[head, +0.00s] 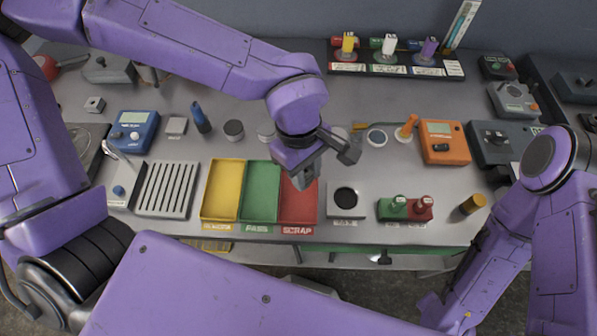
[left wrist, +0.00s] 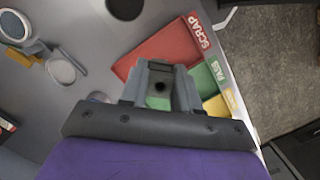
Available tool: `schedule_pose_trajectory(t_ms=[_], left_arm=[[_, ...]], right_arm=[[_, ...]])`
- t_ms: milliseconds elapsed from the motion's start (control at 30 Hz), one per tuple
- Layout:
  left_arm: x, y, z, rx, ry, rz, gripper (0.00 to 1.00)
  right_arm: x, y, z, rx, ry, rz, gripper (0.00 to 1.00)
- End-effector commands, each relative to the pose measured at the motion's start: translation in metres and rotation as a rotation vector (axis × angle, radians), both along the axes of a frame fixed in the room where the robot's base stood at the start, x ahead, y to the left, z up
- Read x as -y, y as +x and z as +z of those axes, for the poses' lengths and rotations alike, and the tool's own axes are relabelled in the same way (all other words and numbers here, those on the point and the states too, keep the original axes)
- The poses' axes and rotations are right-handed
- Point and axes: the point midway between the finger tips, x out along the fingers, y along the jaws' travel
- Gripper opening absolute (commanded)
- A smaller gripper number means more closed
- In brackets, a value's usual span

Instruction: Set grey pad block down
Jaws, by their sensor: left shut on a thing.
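My left gripper (head: 303,176) is over the red SCRAP tray (head: 297,208) in the head view, pointing down. In the left wrist view it is shut on a small grey block (left wrist: 158,90) with a dark round spot, held between its fingers. The block's lower side is hidden, so I cannot tell whether it touches anything below. The red tray also shows in the left wrist view (left wrist: 150,52), just beyond the fingers. My right arm is at the right of the head view, and its gripper is not seen.
A green PASS tray (head: 261,192) and a yellow tray (head: 222,190) stand left of the red one. A grey box with a dark round top (head: 346,199) stands close on its right. A slotted grey rack (head: 167,190) is farther left. Several tools line the back.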

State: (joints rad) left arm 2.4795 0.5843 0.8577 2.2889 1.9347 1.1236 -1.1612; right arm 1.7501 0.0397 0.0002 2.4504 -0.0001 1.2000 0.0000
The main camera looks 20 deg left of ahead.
Motion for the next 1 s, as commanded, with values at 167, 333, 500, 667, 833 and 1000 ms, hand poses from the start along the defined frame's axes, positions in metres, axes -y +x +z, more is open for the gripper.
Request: schedule_pose_trajectory(t_ms=[167,333,500,667,833,1000], left_arm=[[-0.015,0.007,-0.019,0.000,0.000,0.000,0.00],[-0.017,0.007,-0.049,-0.001,0.002,-0.002,0.00],[-0.017,0.008,-0.053,0.002,-0.001,-0.001,0.00],[-0.017,0.008,-0.054,0.002,-0.001,0.000,0.00],[-0.017,0.008,-0.056,0.001,0.000,0.000,0.56],[-0.017,0.008,-0.056,0.001,0.000,0.000,0.56]], right_arm=[[0.000,0.000,0.004,0.000,0.000,0.000,0.43],[0.000,0.000,0.001,0.000,0.000,0.000,0.43],[0.000,0.000,0.001,0.000,0.000,0.000,0.43],[0.000,0.000,0.001,0.000,0.000,0.000,0.43],[0.000,0.000,0.001,0.000,0.000,0.000,0.43],[0.000,0.000,0.001,0.000,0.000,0.000,0.43]])
